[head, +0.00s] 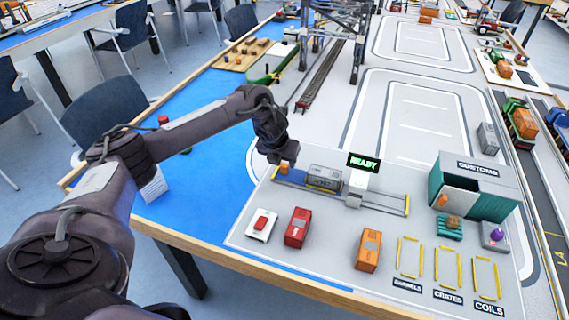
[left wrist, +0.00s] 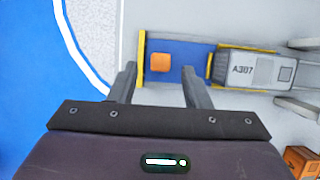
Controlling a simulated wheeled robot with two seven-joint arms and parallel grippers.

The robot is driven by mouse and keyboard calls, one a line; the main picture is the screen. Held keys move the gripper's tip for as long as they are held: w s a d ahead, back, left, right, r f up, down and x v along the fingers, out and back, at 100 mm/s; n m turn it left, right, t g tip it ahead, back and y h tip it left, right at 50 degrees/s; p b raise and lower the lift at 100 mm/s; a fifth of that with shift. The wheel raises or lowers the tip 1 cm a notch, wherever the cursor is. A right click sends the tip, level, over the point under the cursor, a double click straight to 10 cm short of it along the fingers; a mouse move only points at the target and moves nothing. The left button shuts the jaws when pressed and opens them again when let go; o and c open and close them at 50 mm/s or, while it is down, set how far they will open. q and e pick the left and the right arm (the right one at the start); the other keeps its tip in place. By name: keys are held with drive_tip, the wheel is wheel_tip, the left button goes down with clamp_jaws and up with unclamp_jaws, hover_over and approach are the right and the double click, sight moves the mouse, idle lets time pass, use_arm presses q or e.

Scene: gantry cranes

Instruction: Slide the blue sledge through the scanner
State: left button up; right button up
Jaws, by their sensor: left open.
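The blue sledge (head: 296,178) sits at the left end of its track, with a grey container (head: 324,178) marked A307 on it. In the left wrist view the sledge (left wrist: 190,62) shows an orange block (left wrist: 160,62) near its left end. The scanner (head: 356,186) is a white post with a green READY sign (head: 363,162), just right of the container. My left gripper (left wrist: 160,78) is open above the sledge's left end, its fingers on either side of the orange block in the picture. I cannot tell whether they touch it. My right gripper is not in view.
The track rail (head: 385,204) runs on to the right past the scanner and looks clear there. A red container (head: 298,228) and an orange container (head: 368,251) stand in front. A teal customs shed (head: 480,185) and yellow-framed bays (head: 448,268) are at the right.

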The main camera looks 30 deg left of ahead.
use_arm(q)
drive_tip(key=shift+x, duration=1.15)
drive_tip(key=shift+w+f, duration=0.15)
drive_tip(key=shift+f, duration=0.1)
clamp_jaws()
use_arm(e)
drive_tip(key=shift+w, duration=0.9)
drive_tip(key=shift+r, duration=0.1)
